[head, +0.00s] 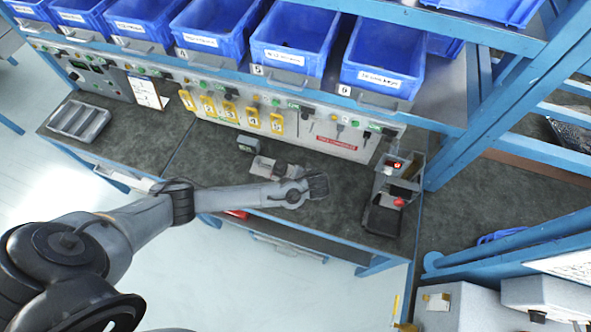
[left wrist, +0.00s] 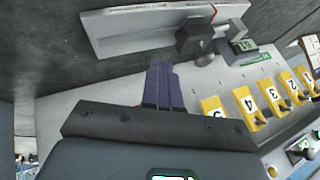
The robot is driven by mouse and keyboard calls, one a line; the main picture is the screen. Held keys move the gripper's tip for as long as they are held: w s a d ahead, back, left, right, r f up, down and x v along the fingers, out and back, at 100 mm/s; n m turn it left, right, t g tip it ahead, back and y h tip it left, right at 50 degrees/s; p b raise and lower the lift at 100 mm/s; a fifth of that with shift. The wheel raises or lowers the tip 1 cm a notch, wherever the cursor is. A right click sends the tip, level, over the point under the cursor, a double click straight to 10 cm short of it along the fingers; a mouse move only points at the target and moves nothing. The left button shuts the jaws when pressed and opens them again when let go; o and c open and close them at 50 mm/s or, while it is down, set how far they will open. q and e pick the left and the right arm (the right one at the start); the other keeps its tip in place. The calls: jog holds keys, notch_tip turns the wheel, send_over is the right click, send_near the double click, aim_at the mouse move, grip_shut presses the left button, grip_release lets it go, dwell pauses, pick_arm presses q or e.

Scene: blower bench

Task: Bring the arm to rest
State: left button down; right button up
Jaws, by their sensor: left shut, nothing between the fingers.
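My left arm reaches in from the left in the head view and stretches over the dark bench top (head: 345,200). My left gripper (head: 318,186) is above the middle right of the bench. In the left wrist view the two dark fingers of the gripper (left wrist: 163,84) lie together, shut with nothing between them. A pale metal fixture with a dark block (head: 268,166) is on the bench just behind the forearm, partly hidden by it. The fixture plate (left wrist: 130,28) also shows beyond the fingertips in the left wrist view. My right gripper is not in view.
A small display box (head: 248,145) stands behind the fixture. A device with red parts (head: 393,190) stands at the bench's right end. Yellow numbered tags (head: 229,112) line the back panel, below blue bins (head: 293,40). A grey tray (head: 78,121) lies far left. The left bench is mostly clear.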

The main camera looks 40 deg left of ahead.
pick_arm(q)
jog(key=v, duration=0.8)
jog(key=s+d+f+g+h, duration=0.1)
jog(key=s+d+f, duration=0.1)
jog(key=s+f, duration=0.3)
jog(key=s+d+f+g, duration=0.1)
jog(key=s+d+f, duration=0.1)
jog(key=s, duration=0.5)
jog(key=s+d+r+g+h, duration=0.2)
jog(key=s+d+h, duration=0.3)
jog(key=s, duration=0.6)
jog(key=w+a+r+m+t, duration=0.2)
jog(key=a+r+m+t, duration=0.35)
jog(key=r, duration=0.75)
notch_tip(320, 180, up, 18)
jog(key=a+g+p, duration=0.1)
jog(key=p, duration=1.8)
jog(key=shift+a+r+h, duration=0.25)
jog(key=shift+h, duration=0.05)
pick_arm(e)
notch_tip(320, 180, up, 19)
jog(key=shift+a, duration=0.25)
pick_arm(q)
jog(key=shift+f+g, duration=0.1)
jog(key=shift+g, duration=0.15)
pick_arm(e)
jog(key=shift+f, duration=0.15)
